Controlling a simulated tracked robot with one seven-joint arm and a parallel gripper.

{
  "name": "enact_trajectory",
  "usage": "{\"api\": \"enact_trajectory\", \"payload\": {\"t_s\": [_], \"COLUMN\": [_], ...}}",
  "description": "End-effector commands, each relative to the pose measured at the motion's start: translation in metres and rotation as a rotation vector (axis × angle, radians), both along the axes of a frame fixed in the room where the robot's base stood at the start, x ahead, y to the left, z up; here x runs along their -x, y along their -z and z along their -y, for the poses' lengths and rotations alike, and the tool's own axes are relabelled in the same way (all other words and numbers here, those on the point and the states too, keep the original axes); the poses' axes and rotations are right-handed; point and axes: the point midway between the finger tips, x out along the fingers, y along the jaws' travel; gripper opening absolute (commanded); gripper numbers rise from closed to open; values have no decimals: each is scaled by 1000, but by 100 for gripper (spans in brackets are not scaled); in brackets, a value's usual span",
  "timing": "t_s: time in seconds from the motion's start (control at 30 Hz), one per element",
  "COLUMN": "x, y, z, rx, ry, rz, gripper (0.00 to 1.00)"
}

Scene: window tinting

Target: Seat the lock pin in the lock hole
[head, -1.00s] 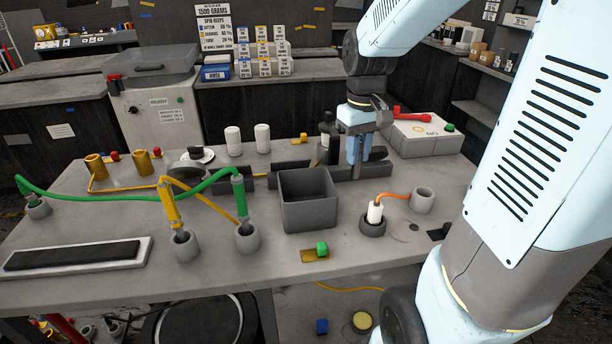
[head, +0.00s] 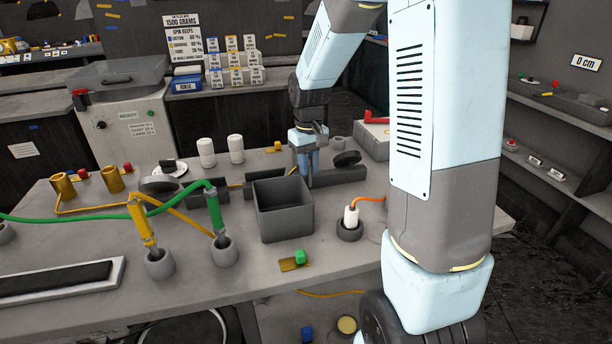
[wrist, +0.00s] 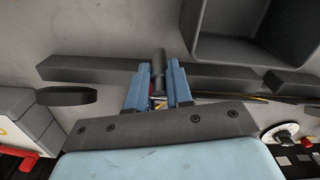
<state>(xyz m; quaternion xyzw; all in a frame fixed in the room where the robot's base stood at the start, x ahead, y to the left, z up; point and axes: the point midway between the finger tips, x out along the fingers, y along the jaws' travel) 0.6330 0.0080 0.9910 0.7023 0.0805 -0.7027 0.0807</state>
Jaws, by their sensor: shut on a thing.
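My gripper (wrist: 159,88) is shut on a dark cylindrical pin (wrist: 159,66), which shows between the blue fingertips in the wrist view. In the head view my gripper (head: 306,162) points down at the back of the grey bench, behind and right of the open grey bin (head: 284,222). The pin cannot be made out there. Dark grey bars (wrist: 100,70) lie on both sides of the fingers. I cannot pick out the lock hole; the fingers and pin cover the area between the bars.
The bin wall (wrist: 215,52) is close to the fingers in the wrist view. A dark disc (head: 347,158) stands right of my gripper. A white plug with an orange cable (head: 351,215) sits in a round socket. Green and yellow hoses run across the left bench.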

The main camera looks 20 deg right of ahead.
Motion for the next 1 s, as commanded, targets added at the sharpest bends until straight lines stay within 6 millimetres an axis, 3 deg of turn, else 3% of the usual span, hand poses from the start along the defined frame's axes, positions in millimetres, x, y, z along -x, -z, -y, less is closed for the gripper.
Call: {"api": "enact_trajectory", "payload": {"t_s": [0.37, 0.73, 0.77, 0.87, 1.0], "x": [-5, -5, -5, -5, -5], "y": [35, 39, 39, 39, 39], "z": [-1, 0, 0, 0, 0], "rx": [-1, 0, 0, 0, 0], "ry": [0, 0, 0, 1, 1], "rz": [-2, 0, 0, 0, 0], "gripper": [0, 0, 22, 31, 31]}}
